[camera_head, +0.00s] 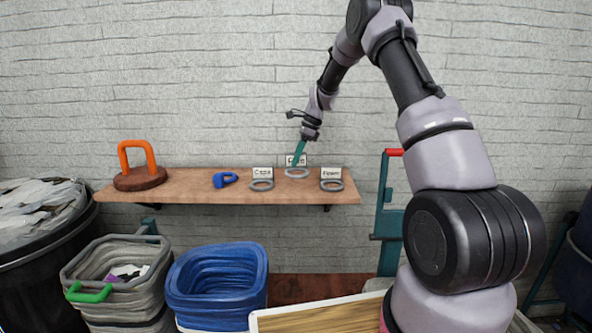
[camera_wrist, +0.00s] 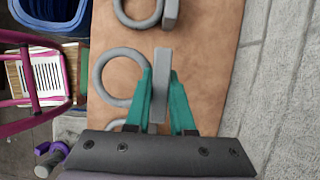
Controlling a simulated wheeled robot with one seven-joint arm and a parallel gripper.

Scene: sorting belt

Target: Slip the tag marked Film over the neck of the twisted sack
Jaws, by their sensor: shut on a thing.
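The middle tag, a grey ring (camera_head: 297,172) with an upright white label plate (camera_head: 301,160), is at the shelf. Its lettering is small and partly covered, and looks like Film. My gripper (camera_head: 296,163) is shut on that plate from above. In the wrist view, the teal fingers (camera_wrist: 160,100) stand on both sides of the plate (camera_wrist: 160,70), with the ring (camera_wrist: 99,80) to its left. The ring appears slightly higher than its neighbours in the head view; I cannot tell whether it is clear of the shelf. I cannot make out the twisted sack in either view.
The wooden shelf (camera_head: 200,190) also bears a Caps tag (camera_head: 262,184), a Foam tag (camera_head: 331,185), a blue piece (camera_head: 225,180) and an orange handle on a round brown base (camera_head: 137,160). Below are a grey bin (camera_head: 75,272), a blue bin (camera_head: 217,290) and a black bin (camera_head: 40,290).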

